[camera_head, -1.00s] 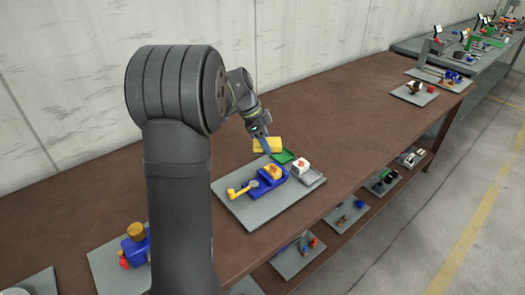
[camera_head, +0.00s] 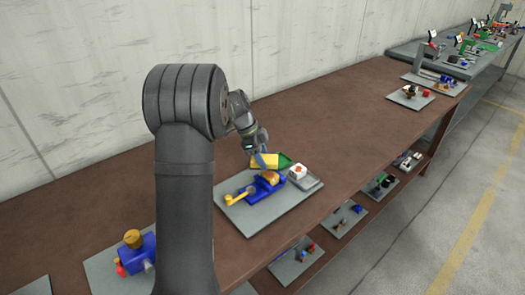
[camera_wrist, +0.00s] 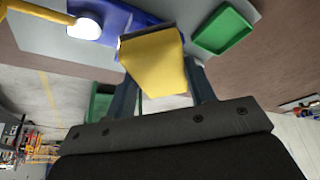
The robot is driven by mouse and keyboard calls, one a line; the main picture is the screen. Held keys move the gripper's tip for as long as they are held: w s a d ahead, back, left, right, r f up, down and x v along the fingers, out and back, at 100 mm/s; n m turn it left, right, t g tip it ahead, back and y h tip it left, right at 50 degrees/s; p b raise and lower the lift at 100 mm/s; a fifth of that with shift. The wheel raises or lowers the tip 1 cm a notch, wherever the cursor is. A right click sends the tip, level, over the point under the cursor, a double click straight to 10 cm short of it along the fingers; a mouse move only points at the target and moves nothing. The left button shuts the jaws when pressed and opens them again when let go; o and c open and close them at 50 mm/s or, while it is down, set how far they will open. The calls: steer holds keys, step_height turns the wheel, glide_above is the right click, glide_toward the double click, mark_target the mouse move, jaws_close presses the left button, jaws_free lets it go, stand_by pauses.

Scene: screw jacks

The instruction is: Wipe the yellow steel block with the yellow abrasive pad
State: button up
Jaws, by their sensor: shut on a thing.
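The yellow abrasive pad (camera_head: 264,160) is in my gripper (camera_head: 262,154), which is shut on it. The pad also shows large between the fingers in the wrist view (camera_wrist: 153,62). The yellow steel block (camera_head: 269,177), with orange-brown marks on top, sits in the blue screw jack (camera_head: 257,188) on a grey board (camera_head: 252,222). The pad is just behind and above the block in the head view; whether they touch I cannot tell. In the wrist view the pad hides the block, and part of the blue jack (camera_wrist: 118,18) shows beyond it.
A green tray (camera_head: 284,160) lies right of the pad, also in the wrist view (camera_wrist: 223,30). A white block (camera_head: 298,171) with an orange mark sits on a grey tray. The jack's yellow crank (camera_head: 238,199) sticks out left.

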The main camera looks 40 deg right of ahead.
steer(key=shift+f, duration=1.2)
steer(key=shift+s, duration=0.9)
steer(key=shift+c, duration=0.3)
steer(key=shift+s, duration=2.25)
steer(key=shift+w, duration=3.05)
steer(key=shift+w+r, duration=0.15)
steer(key=shift+r, duration=4)
